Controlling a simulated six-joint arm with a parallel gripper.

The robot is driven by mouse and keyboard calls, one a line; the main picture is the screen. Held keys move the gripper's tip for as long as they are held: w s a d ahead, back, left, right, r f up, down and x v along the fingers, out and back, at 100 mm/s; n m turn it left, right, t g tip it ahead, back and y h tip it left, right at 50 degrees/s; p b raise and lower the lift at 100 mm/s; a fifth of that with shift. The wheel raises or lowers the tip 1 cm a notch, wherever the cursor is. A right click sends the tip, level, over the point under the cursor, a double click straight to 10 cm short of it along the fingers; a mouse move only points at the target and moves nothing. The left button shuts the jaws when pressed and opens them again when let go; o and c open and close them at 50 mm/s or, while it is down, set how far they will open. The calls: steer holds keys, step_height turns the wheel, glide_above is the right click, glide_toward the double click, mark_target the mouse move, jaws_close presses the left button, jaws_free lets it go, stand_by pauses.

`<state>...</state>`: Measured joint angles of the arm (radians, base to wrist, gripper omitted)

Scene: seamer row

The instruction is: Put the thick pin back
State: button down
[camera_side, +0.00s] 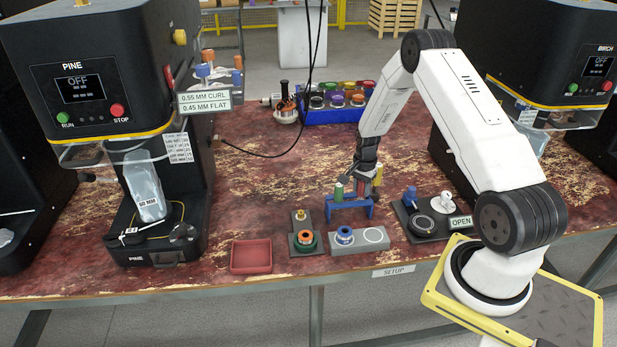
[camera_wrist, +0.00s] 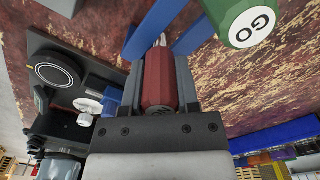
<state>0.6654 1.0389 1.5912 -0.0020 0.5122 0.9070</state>
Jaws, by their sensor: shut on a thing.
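My gripper (camera_side: 361,180) is shut on a red-handled pin (camera_wrist: 158,80). Its pale metal tip points toward a blue rack (camera_side: 350,212) on the bench. In the wrist view the tip lies close to the blue rack bars (camera_wrist: 157,22); I cannot tell whether it is in the rack or just above it. A green-handled pin (camera_side: 338,192) stands upright in the rack's left end, and its cap reads GO in the wrist view (camera_wrist: 251,22). Whether the red-handled pin is thicker does not show, as the green pin's shank is hidden.
A grey block (camera_side: 357,245) with a blue ring stands in front of the rack, and a red tray (camera_side: 251,257) is further left. A dark fixture (camera_side: 432,222) with an OPEN sign is close on the right. A blue bin of spools (camera_side: 335,112) stands behind.

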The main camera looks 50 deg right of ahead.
steer(key=shift+f, duration=0.3)
steer(key=shift+f, duration=0.4)
steer(key=shift+c, duration=1.7)
jaws_free()
steer(key=shift+r, duration=0.1)
steer(key=shift+r, duration=6.3)
steer(key=shift+a, duration=0.1)
